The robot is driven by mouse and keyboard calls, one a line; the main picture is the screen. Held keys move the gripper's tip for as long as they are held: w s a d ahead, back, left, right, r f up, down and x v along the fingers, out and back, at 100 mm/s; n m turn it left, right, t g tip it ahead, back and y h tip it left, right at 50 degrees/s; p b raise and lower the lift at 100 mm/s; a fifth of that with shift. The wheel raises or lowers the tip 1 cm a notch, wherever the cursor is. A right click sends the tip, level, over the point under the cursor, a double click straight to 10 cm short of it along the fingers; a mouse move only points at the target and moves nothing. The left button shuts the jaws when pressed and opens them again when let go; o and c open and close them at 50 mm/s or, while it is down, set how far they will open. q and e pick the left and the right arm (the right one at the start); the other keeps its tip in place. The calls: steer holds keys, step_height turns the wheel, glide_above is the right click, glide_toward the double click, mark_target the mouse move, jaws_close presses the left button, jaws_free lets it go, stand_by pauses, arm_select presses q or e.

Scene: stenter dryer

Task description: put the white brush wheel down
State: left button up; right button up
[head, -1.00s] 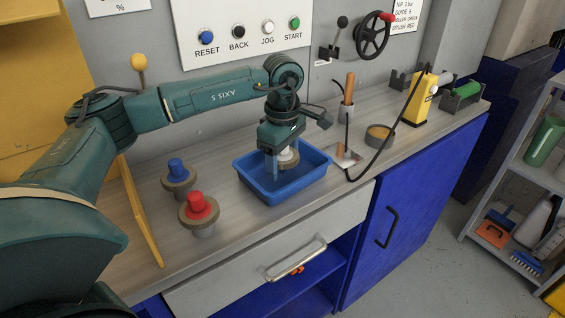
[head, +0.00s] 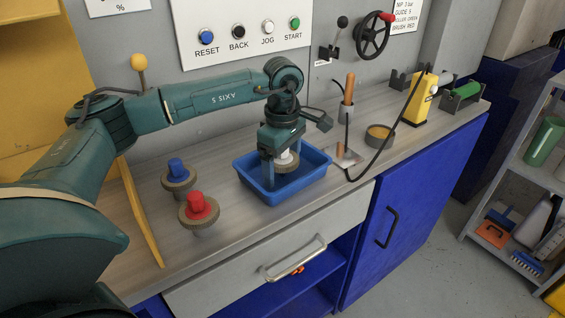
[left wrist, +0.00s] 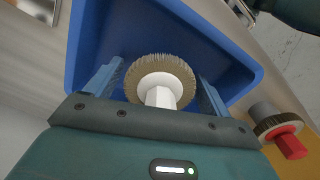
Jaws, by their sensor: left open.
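The white brush wheel (head: 286,159), with a tan bristle ring and a white hub, is in the blue tray (head: 312,188). In the left wrist view the wheel (left wrist: 160,82) shows between the two fingers, with gaps on both sides. My left gripper (head: 280,172) is open around it, fingers pointing down into the tray. Whether the wheel rests on the tray floor is hard to tell. A red brush wheel (head: 199,208) and a blue brush wheel (head: 178,176) stand on the counter left of the tray. My right gripper is not in view.
A yellow device (head: 424,98) with a black cable, a round tan dish (head: 379,137) and a wooden-handled tool (head: 348,95) are right of the tray. A yellow panel edge (head: 140,215) stands at left. The counter's front strip is clear.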

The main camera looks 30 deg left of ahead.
arm_select(q)
step_height(320, 180, up, 12)
stand_by(0.4)
stand_by(0.3)
